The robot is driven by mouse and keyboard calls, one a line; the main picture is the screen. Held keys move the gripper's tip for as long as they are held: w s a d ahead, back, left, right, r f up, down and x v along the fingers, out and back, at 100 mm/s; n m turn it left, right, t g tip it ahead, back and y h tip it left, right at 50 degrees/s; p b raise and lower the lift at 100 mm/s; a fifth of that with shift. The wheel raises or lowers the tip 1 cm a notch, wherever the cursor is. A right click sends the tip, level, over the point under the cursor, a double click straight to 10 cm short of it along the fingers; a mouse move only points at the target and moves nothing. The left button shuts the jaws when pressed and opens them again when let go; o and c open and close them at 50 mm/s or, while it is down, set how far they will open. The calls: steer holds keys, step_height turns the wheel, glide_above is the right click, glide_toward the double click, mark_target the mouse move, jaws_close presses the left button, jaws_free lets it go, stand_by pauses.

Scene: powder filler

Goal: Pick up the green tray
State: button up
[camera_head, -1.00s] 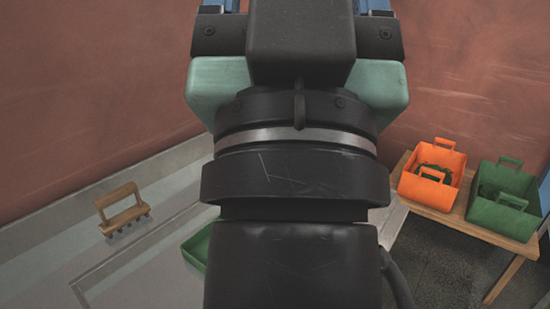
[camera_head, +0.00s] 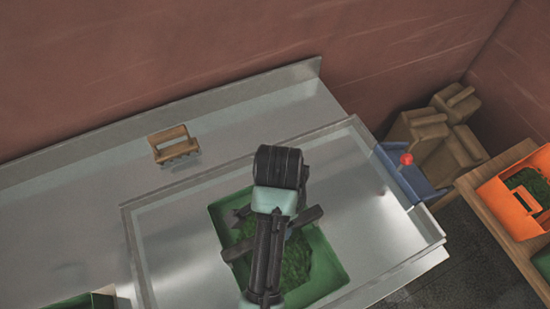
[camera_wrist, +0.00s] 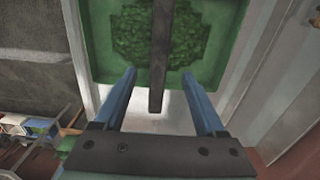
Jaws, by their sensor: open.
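The green tray (camera_head: 328,268) sits on the metal work surface, partly hidden by my arm in the head view. It holds a heap of green leafy or granular stuff (camera_head: 297,262). It also fills the top of the wrist view (camera_wrist: 100,66). A dark bar (camera_wrist: 160,40) runs over the tray and past its near edge in the wrist view; I cannot tell what it is fixed to. My gripper (camera_wrist: 158,73) is open and empty. Its two blue fingers lie on either side of the bar, tips overlapping the tray's near edge. Contact cannot be told.
A brown handled holder (camera_head: 174,145) stands at the back left of the counter. A raised frame (camera_head: 134,250) surrounds the tray area. At the right are a blue item with a red ball (camera_head: 407,159), brown boxes (camera_head: 450,135) and an orange basket (camera_head: 515,200) on a wooden table.

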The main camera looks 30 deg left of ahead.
steer(key=f+b, duration=0.1)
steer(key=f, duration=0.1)
steer(key=f+b, duration=0.1)
steer(key=f, duration=0.1)
steer(key=f+b, duration=0.1)
steer(key=b, duration=0.1)
steer(key=shift+s+f, duration=0.3)
steer(key=shift+f, duration=0.1)
steer(key=shift+f+p, duration=0.55)
steer(key=shift+f, duration=0.15)
steer(key=shift+s+a+f+p, duration=0.1)
steer(key=shift+f+p, duration=0.35)
steer(key=shift+f, duration=0.95)
steer(key=shift+a+f+p, duration=0.1)
steer(key=shift+f+p, duration=0.35)
steer(key=shift+f, duration=0.9)
jaws_close()
steer(key=shift+r, duration=0.1)
